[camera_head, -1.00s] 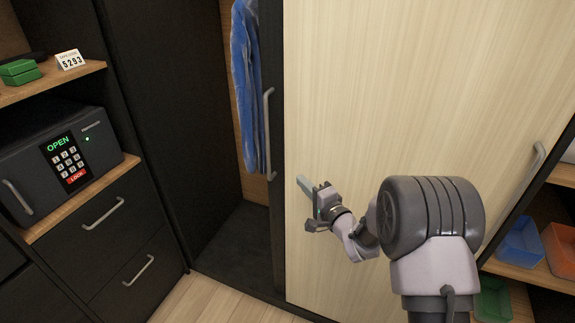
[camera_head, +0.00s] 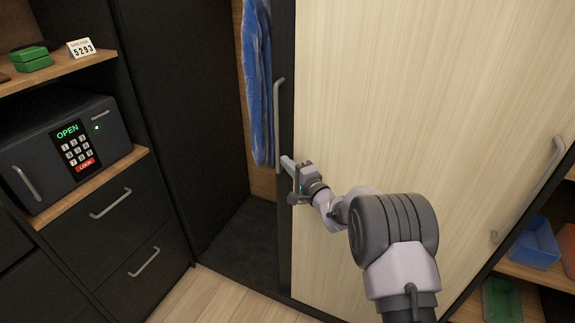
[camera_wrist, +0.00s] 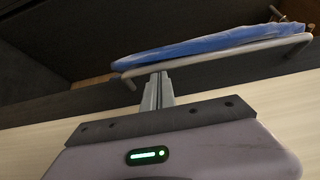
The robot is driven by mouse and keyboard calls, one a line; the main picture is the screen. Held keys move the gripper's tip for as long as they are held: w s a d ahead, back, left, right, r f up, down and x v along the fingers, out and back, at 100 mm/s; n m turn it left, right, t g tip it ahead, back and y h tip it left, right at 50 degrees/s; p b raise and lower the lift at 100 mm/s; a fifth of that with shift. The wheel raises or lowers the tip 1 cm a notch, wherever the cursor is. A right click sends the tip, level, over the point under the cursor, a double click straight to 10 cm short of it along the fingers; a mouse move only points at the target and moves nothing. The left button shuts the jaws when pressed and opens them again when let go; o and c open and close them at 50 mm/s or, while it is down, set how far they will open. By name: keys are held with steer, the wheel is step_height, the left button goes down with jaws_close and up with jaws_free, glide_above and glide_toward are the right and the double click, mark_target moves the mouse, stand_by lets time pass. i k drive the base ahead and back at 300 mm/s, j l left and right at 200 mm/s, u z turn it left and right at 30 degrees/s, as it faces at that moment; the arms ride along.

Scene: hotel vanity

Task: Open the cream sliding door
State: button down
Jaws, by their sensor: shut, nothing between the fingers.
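The cream sliding door (camera_head: 410,90) fills the right half of the head view. Along its left edge runs a dark vertical strip (camera_head: 287,225) with a grey bar handle (camera_head: 277,115); a second grey handle (camera_head: 548,168) is by the cream panel's right edge. To the left of the strip is an open dark bay. My gripper (camera_head: 287,163) is shut and empty at the lower part of the left handle. In the wrist view, the closed fingers (camera_wrist: 157,90) point at this handle (camera_wrist: 215,56), close to it; I cannot tell whether they touch.
Blue clothing (camera_head: 257,85) hangs in the open bay behind the left handle. A dark safe (camera_head: 35,150) showing OPEN sits on a shelf at left, above drawers (camera_head: 110,200). Blue (camera_head: 530,243) and green (camera_head: 502,300) bins stand on shelves at right.

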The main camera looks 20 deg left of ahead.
mark_target(467, 107)
steer(key=i+j, duration=0.1)
steer(key=j, duration=2.4)
steer(key=l, duration=0.25)
steer(key=k+l, duration=0.15)
steer(key=l, duration=0.1)
